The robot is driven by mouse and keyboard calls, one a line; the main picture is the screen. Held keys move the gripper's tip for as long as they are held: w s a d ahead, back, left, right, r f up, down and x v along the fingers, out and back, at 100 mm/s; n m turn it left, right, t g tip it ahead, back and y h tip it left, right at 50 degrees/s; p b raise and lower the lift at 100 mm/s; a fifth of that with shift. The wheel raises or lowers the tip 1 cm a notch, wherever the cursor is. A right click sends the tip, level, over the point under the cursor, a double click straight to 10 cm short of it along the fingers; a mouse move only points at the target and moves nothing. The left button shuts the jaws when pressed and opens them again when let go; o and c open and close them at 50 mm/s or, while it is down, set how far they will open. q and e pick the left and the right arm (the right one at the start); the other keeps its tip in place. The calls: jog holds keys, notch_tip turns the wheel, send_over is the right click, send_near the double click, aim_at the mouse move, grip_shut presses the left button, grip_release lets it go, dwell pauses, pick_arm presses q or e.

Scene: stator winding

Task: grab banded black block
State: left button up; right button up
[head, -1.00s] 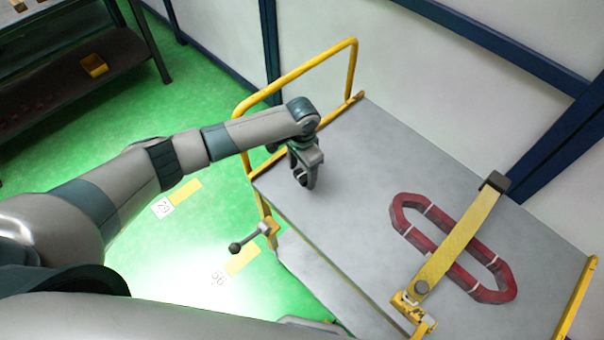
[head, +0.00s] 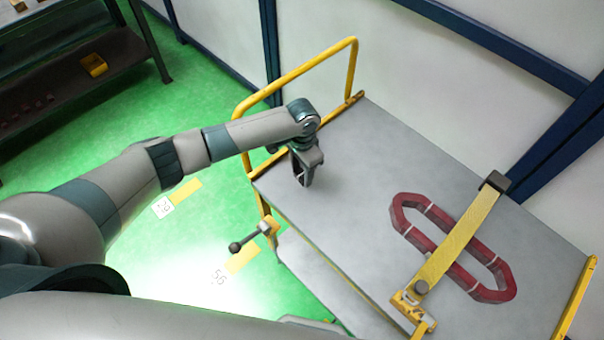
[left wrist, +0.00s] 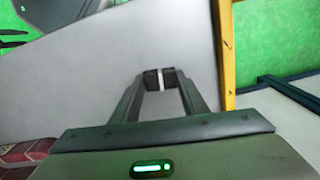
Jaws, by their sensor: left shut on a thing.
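The black block (left wrist: 160,78) with a white band around its middle shows in the left wrist view, between the tips of my left gripper (left wrist: 158,84). The gripper is shut on it, one finger on each side. In the head view my left gripper (head: 304,178) points down at the left end of the grey cart top (head: 365,190). The block is too small and hidden to make out there, and I cannot tell whether it touches the surface. My right gripper is not in view.
A red oval ring (head: 420,238) lies on the cart's right half under a yellow strap (head: 460,237). A yellow handrail (head: 300,75) rises at the cart's left end. The cart top between gripper and ring is clear. A dark shelf (head: 75,80) stands at upper left.

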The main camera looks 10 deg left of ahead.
pick_arm(q)
jog(key=shift+r, duration=0.1)
jog(key=shift+r+b, duration=0.45)
jog(key=shift+r, duration=0.35)
jog(key=shift+s+d+r+b, duration=0.15)
jog(key=shift+r+b, duration=0.15)
jog(key=shift+r, duration=0.3)
jog(key=shift+w+d+r+b, duration=0.15)
jog(key=shift+r+b, duration=0.15)
jog(key=shift+r, duration=0.3)
jog(key=s+d+r+b, duration=0.3)
jog(key=s+d+r, duration=0.2)
jog(key=d, duration=0.5)
jog(key=shift+r, duration=0.95)
jog(key=shift+a, duration=0.1)
